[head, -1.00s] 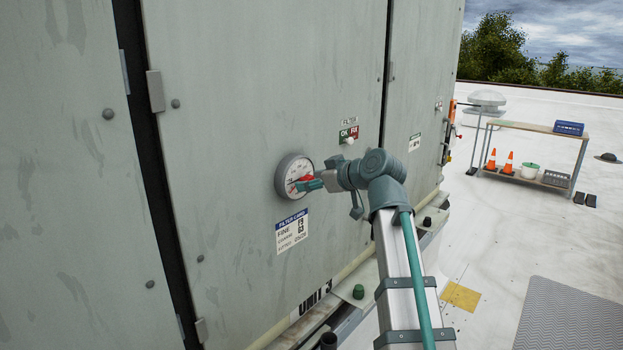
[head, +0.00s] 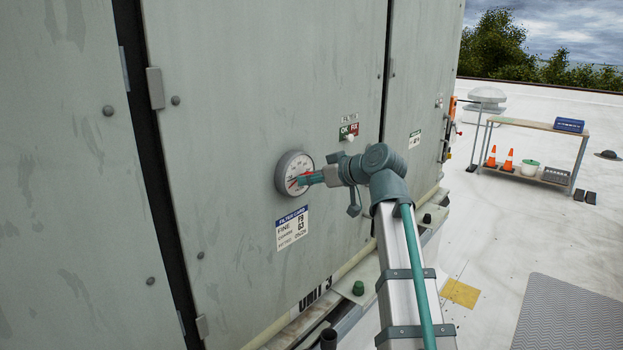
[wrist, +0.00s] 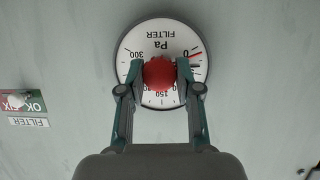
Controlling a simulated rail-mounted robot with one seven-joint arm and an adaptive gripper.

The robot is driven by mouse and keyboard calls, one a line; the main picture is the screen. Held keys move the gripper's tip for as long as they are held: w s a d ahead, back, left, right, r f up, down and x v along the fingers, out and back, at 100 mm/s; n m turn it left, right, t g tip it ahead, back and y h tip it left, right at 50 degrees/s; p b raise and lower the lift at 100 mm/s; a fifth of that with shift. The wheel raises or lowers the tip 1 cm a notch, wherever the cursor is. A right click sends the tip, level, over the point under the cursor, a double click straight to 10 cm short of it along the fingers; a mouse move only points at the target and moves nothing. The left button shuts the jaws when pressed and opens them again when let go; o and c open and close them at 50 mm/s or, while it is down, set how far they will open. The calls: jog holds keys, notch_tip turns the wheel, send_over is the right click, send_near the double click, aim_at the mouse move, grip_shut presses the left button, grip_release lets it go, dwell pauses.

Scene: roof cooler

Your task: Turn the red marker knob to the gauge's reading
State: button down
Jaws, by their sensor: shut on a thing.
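The round white gauge (head: 290,168) is on the grey cabinet door; its dial appears upside down in the wrist view (wrist: 130,68). The red marker knob (wrist: 160,72) sits at the dial's centre. My gripper (wrist: 161,78) is shut on the knob, one finger on each side. In the head view, my gripper (head: 304,180) reaches the gauge from the right and hides part of its face. A thin red mark shows by the 0 in the wrist view, with a dark line just below it. The fingers hide part of the scale, so the black needle's reading is unclear.
A filter card (head: 292,228) is below the gauge. A green and red OK/FIX sign (head: 349,131) with a white knob is to its upper right. A bench (head: 538,126) with cones stands far right. The roof floor between is mostly clear.

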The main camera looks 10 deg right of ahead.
jog(key=m+g+y, duration=0.1)
jog(key=m, duration=0.1)
jog(key=shift+d+m+y, duration=0.1)
jog(key=shift+m+y, duration=0.2)
jog(key=shift+y, duration=0.1)
jog(key=c, duration=0.8)
grip_release()
jog(key=v, duration=1.2)
jog(key=shift+r, duration=0.1)
jog(key=shift+w, duration=0.1)
